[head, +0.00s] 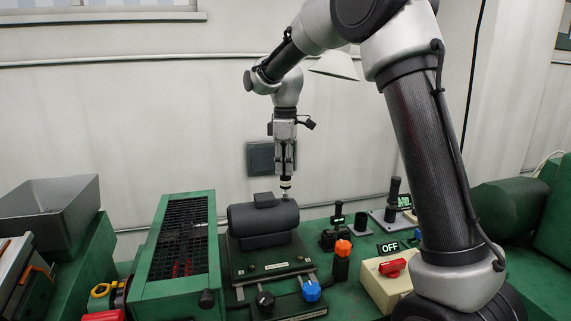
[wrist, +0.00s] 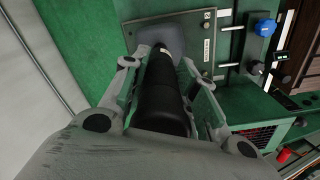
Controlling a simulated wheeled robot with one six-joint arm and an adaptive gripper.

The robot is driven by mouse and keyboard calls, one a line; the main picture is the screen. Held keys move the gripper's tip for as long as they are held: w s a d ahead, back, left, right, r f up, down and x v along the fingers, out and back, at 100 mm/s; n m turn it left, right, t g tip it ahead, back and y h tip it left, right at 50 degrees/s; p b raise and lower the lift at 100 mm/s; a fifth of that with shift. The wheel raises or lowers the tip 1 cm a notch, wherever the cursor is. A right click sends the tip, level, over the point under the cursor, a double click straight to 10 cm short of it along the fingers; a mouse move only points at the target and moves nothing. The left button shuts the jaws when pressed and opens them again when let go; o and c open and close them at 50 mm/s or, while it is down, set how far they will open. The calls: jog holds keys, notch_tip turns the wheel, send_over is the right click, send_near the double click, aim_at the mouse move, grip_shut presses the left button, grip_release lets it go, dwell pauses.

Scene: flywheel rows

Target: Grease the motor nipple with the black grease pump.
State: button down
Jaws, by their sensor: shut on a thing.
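My gripper (head: 286,168) is shut on the black grease pump (wrist: 163,95) and holds it upright, pointing down. In the head view the pump's pale-banded lower end (head: 286,184) shows below the fingers. The dark grey motor (head: 262,219) lies on its black base plate under the pump; in the wrist view part of the motor (wrist: 150,38) shows beyond the pump. The pump's tip is at the top right of the motor. I cannot tell whether it touches. The nipple is too small or hidden to make out.
A green box with a black grille (head: 183,240) stands left of the motor. Right of it are an orange-topped post (head: 342,262), a blue knob (head: 311,291), a black holder (head: 361,227), another black-handled tool (head: 392,200) and a cream box with a red switch (head: 392,268).

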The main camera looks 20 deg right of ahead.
aim_at(285, 144)
jog(key=shift+f, duration=0.5)
jog(key=shift+r, duration=0.5)
dwell(1.8)
jog(key=shift+r, duration=2.5)
